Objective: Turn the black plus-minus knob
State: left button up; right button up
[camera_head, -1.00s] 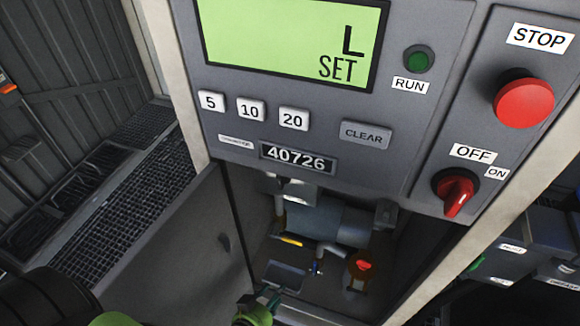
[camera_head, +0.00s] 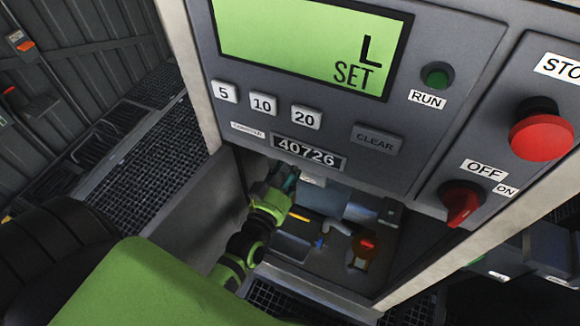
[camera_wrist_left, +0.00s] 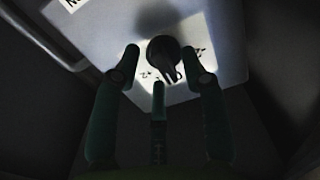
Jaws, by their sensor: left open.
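The black plus-minus knob (camera_wrist_left: 163,52) shows in the left wrist view, on a pale plate (camera_wrist_left: 215,30) with small plus-minus marks beside it. It is not visible in the head view. My left gripper (camera_wrist_left: 160,70) is open, with its fingers spread around the lower side of the knob; whether any finger touches it I cannot tell. In the head view the left gripper (camera_head: 283,180) reaches into the open bay under the control panel, its fingertips partly hidden below the panel's lower edge. My right gripper is not in view.
The panel (camera_head: 440,110) carries a green display (camera_head: 300,40), number buttons, a red stop button (camera_head: 541,135) and a red off-on switch (camera_head: 461,202). An orange-red fitting (camera_head: 364,248) and pipework sit inside the bay. A grey door (camera_head: 195,200) stands open at left.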

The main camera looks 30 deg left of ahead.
pick_arm(q)
grip_shut()
jog(key=shift+n, duration=0.4)
jog(key=shift+a+r+n+p, duration=0.1)
jog(key=shift+n+p, duration=0.45)
jog(key=shift+n, duration=2.15)
jog(key=shift+r+n+p, duration=0.1)
jog(key=shift+n+p, duration=0.45)
jog(key=shift+n, duration=2.45)
grip_release()
